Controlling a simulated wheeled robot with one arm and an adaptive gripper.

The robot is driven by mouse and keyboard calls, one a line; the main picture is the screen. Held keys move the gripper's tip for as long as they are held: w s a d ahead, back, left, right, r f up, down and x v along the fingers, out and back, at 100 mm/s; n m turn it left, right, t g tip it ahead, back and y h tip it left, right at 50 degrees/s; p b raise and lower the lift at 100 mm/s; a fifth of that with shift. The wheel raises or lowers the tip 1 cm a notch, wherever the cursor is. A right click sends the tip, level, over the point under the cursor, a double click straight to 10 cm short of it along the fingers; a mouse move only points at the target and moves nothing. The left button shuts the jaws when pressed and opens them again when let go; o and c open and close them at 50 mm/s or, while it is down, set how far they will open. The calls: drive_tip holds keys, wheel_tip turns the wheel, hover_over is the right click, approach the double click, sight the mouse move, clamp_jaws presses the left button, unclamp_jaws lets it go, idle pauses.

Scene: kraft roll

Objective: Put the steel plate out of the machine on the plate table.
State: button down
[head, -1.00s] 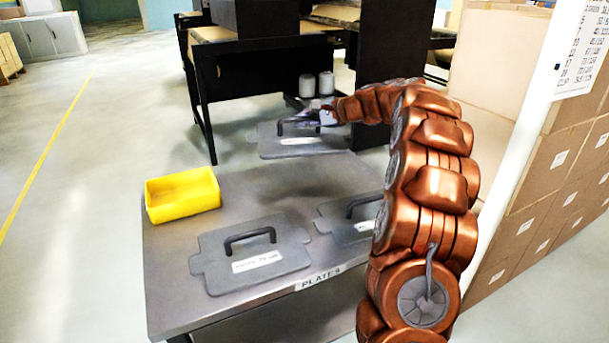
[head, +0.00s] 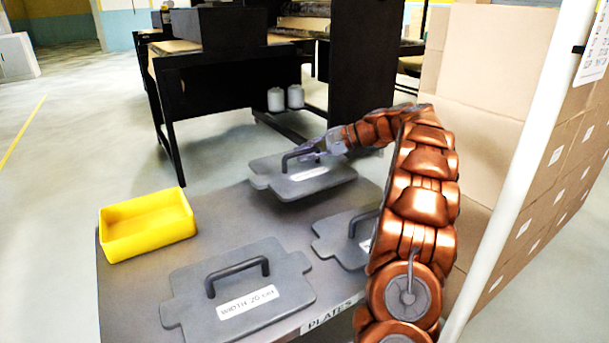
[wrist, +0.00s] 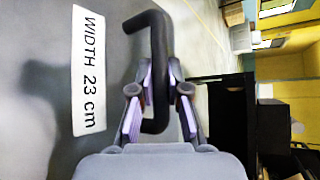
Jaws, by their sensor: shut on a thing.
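The steel plate (head: 307,186) in my gripper is grey with a dark bar handle and a white label. It is over the back part of the plate table (head: 225,223), near its far edge; I cannot tell whether it touches the top. My gripper (head: 312,152) is shut on its handle. In the wrist view the handle (wrist: 158,70) runs between the fingers (wrist: 157,105), and the label (wrist: 89,72) reads "WIDTH 23 cm". Two similar plates lie on the table: one labelled "WIDTH 20 cm" (head: 190,310) at the front, one (head: 335,245) at the right, partly hidden by my arm.
A yellow bin (head: 147,226) stands at the table's left edge. A white post (head: 520,170) and stacked cartons (head: 560,190) are at the right.

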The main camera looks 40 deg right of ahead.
sight(314, 166)
drive_tip(key=shift+f+b, duration=0.45)
drive_tip(key=shift+f, duration=2.2)
drive_tip(key=c, duration=1.2)
unclamp_jaws()
drive_tip(key=shift+f, duration=0.15)
drive_tip(key=shift+o, duration=0.2)
drive_tip(key=shift+s, duration=0.1)
drive_tip(key=p+v, duration=0.1)
drive_tip(key=v, duration=0.9)
drive_tip(key=shift+s+d+r, duration=0.1)
drive_tip(key=shift+d+r, duration=0.1)
drive_tip(key=shift+d, duration=0.05)
drive_tip(key=shift+s+d+r, duration=0.3)
drive_tip(key=shift+s+d, duration=0.15)
drive_tip(key=shift+s, duration=0.05)
drive_tip(key=shift+s, duration=0.1)
